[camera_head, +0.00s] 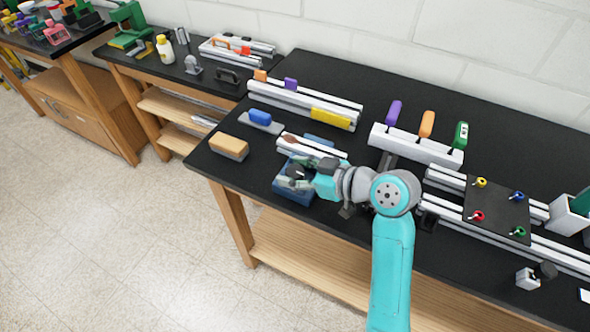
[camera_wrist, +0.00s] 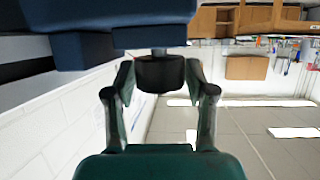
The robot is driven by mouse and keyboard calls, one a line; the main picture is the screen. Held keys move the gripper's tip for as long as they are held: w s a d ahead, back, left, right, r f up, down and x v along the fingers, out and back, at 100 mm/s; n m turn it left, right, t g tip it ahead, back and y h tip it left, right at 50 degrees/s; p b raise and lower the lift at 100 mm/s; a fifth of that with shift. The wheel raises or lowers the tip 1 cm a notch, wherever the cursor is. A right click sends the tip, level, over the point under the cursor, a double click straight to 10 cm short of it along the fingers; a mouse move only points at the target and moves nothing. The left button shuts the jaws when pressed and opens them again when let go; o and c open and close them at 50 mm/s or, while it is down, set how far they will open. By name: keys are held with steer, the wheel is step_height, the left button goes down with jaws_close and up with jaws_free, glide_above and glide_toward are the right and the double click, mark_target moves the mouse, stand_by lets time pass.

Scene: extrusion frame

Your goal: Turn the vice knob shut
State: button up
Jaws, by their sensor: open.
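The blue vice (camera_head: 290,192) sits at the front edge of the black workbench, partly hidden behind my gripper (camera_head: 305,176) in the head view. In the wrist view its dark blue body (camera_wrist: 110,15) fills the top left. The round black knob (camera_wrist: 160,73) sticks out from the body on a short grey shaft (camera_wrist: 159,51). My gripper (camera_wrist: 159,84) is open, with one finger on each side of the knob. The fingertips are close to the knob's sides; I cannot tell whether they touch it.
A wooden block with a grey base (camera_head: 229,147) lies left of the vice. Behind are aluminium rails with a yellow block (camera_head: 330,117) and a blue-handled tool (camera_head: 260,117). A rack with upright handles (camera_head: 415,143) and a black plate with coloured knobs (camera_head: 497,205) stand to the right.

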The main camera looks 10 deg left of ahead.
steer(key=c, duration=0.9)
steer(key=shift+s+m+t+h, duration=0.1)
steer(key=shift+m+t+h, duration=0.4)
steer(key=shift+m+t, duration=0.25)
steer(key=shift+m+t+h, duration=0.5)
steer(key=shift+m+t, duration=0.15)
steer(key=shift+m, duration=0.1)
steer(key=o, duration=0.9)
steer(key=v, duration=1.2)
